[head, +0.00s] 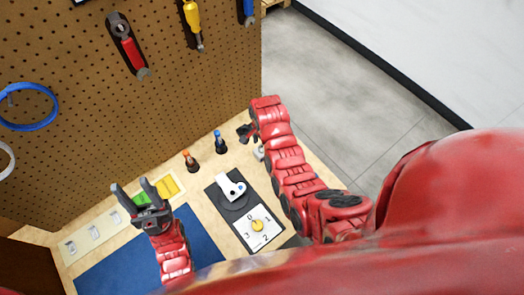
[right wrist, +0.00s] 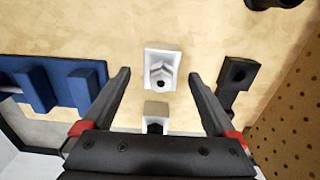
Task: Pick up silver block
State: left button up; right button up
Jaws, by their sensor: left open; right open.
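A pale silver-grey block (right wrist: 161,68) with a notched top face lies on the wooden table in the right wrist view. It appears between and just beyond the fingertips of my right gripper (right wrist: 160,77), which is open and empty. A second pale block (right wrist: 156,110) shows closer to the gripper's body, partly hidden by it. In the head view a small silver piece (head: 259,153) shows beside my right arm, mostly hidden by it. My right gripper (head: 245,131) is partly hidden there too. My left gripper (head: 133,187) is open and empty above the table's left part.
A black bracket (right wrist: 236,78) stands right of the right gripper; a blue part (right wrist: 50,88) is at left. Orange-topped (head: 191,160) and blue-topped (head: 220,142) items stand near the pegboard (head: 190,85). A dial panel (head: 257,228) and blue mat (head: 150,265) lie in front.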

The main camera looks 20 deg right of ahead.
jog(key=shift+a+f+p, duration=0.1)
jog(key=shift+f+p, duration=0.6)
jog(key=shift+f, duration=0.9)
grip_shut()
